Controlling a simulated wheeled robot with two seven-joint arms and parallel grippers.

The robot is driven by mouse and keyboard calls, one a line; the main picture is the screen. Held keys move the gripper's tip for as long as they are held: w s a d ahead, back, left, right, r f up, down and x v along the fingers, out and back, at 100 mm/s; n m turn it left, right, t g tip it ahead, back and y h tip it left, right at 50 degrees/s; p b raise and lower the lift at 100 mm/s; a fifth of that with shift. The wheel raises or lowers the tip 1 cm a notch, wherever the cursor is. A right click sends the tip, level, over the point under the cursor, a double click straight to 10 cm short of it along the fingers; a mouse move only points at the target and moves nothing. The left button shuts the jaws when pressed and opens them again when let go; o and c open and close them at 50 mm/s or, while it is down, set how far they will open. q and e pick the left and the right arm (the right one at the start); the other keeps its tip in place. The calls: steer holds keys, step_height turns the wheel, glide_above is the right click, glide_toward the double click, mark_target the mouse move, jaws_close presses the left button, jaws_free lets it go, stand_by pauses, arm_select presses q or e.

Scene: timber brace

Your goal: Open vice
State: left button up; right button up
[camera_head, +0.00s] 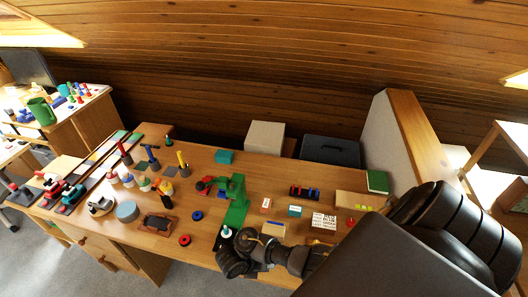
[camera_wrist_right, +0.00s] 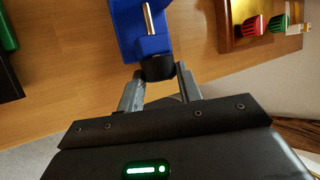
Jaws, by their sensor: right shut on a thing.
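In the right wrist view, the vice shows as a blue body (camera_wrist_right: 138,32) with a bright steel rod (camera_wrist_right: 150,18) along it and a dark round knob (camera_wrist_right: 157,69) at its near end. My right gripper (camera_wrist_right: 158,84) has its two grey fingers on either side of this knob and is shut on it. How far the vice jaws are apart is not visible. In the head view, I cannot make out the vice or the right fingertips; dark arm links cover the front right of the bench. My left gripper is not in view.
The wooden bench (camera_head: 190,228) holds a green machine (camera_head: 236,200), a grey cylinder (camera_head: 126,211), a dark tray (camera_head: 158,224) and several upright tools. A green book (camera_head: 377,182) lies at the right end. In the wrist view, a wooden tray (camera_wrist_right: 232,42) holds red and green pieces.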

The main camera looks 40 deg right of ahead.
steer(key=shift+f+g+h, duration=0.1)
steer(key=shift+g+h, duration=0.3)
stand_by(0.3)
steer(key=o, duration=1)
